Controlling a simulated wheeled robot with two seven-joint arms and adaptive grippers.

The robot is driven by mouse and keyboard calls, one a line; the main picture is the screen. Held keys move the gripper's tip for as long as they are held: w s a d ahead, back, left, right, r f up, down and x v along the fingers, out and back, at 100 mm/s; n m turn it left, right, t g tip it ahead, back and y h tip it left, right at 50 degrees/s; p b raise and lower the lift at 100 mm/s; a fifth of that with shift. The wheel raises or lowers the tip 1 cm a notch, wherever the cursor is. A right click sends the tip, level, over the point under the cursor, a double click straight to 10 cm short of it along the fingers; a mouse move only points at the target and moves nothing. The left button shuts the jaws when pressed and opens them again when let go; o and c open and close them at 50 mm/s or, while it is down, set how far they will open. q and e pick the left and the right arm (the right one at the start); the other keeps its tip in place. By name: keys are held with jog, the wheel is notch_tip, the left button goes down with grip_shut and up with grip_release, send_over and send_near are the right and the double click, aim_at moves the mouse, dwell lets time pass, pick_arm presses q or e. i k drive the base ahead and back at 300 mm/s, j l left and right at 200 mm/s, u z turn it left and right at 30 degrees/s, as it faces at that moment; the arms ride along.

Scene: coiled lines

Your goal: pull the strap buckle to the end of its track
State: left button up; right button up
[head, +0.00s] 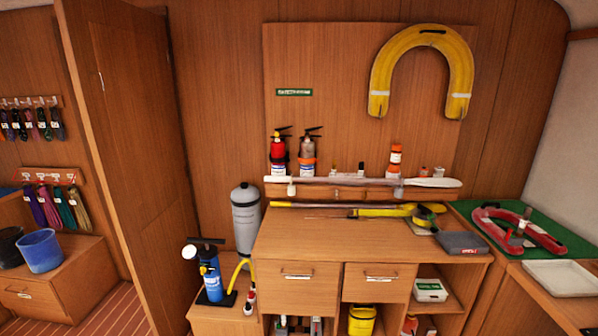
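I cannot make out the strap buckle or its track for certain. A yellow strap-like piece (385,212) lies on the wooden counter (320,236), with a yellow and dark coil (425,216) at its right end. A small white piece (291,187) and another white piece (398,191) sit at the front of the wall rack, by a long paddle (435,182); they are too small to identify. Neither of my grippers is in the head view.
A yellow horseshoe buoy (461,65), a red extinguisher (278,150) and a grey one (308,148) are on the wall panel. A dark box (461,243) sits at the counter's right. A blue pump (211,275) stands left. The counter's front left is clear.

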aim_at(355, 211)
jog(key=i+j+z, duration=0.1)
jog(key=i+j, duration=0.2)
jog(key=i, duration=0.25)
jog(key=i+j+z, duration=0.15)
jog(key=i+j, duration=0.2)
jog(key=i, duration=0.2)
jog(key=i+j+z, duration=0.1)
jog(key=i+j, duration=0.3)
jog(key=i, duration=0.1)
